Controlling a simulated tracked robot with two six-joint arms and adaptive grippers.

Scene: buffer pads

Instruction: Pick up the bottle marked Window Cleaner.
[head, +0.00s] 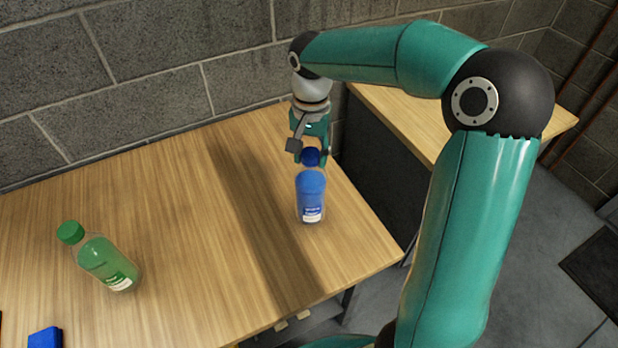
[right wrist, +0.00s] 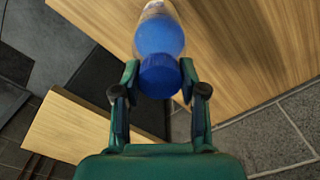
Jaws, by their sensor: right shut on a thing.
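A blue bottle (head: 311,190) with a dark blue cap and a white and blue label is upright at the right part of the wooden table (head: 190,250). Its label is too small to read. My right gripper (head: 311,160) is above it, shut on its cap, with one finger on each side. The cap and blue shoulder also show between the fingers in the right wrist view (right wrist: 160,75). I cannot tell whether the bottle's base touches the table. A green bottle (head: 105,262) with a green cap stands at the left; its label is unreadable too. My left gripper is out of view.
A blue object (head: 45,338) lies at the lower left edge, partly cut off. A grey block wall (head: 150,100) runs along the table's back. A second wooden surface (head: 400,110) is beyond the right edge. The table between the bottles is clear.

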